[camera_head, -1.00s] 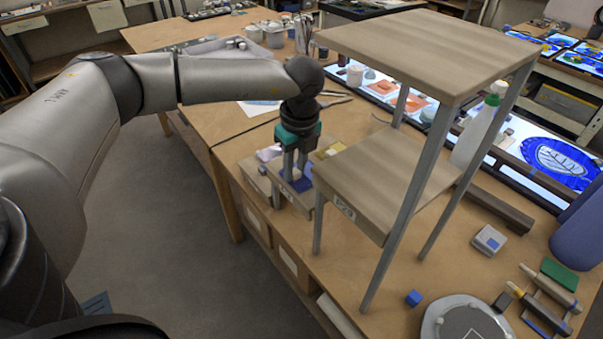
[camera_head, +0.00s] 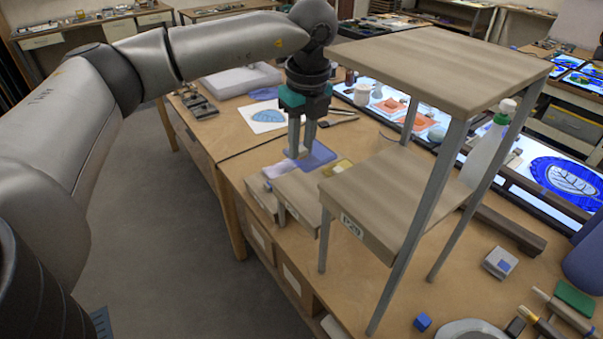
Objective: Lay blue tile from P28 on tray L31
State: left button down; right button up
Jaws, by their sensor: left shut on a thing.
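My left gripper (camera_head: 302,152) is shut on a flat translucent blue tile (camera_head: 321,154), held above the low wooden stands to the left of the shelf. The tile looks roughly level, with its left part behind the fingers. Below it are a wooden stand (camera_head: 300,195) and a second one (camera_head: 262,198) bearing a pale pink-white piece (camera_head: 276,170). I cannot read P28 on either stand. No label L31 is readable, so I cannot tell which thing is that tray. My right gripper is out of view.
A two-level wooden shelf (camera_head: 430,65) labelled P29 stands close to the right of the gripper. A yellow piece (camera_head: 343,166) lies beside it. A spray bottle (camera_head: 487,150) stands behind a shelf leg.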

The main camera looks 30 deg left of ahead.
aim_at(302, 149)
pick_arm(q)
notch_tip(302, 149, up, 13)
jog(key=p, duration=0.1)
jog(key=shift+p, duration=0.4)
jog(key=shift+f, duration=0.15)
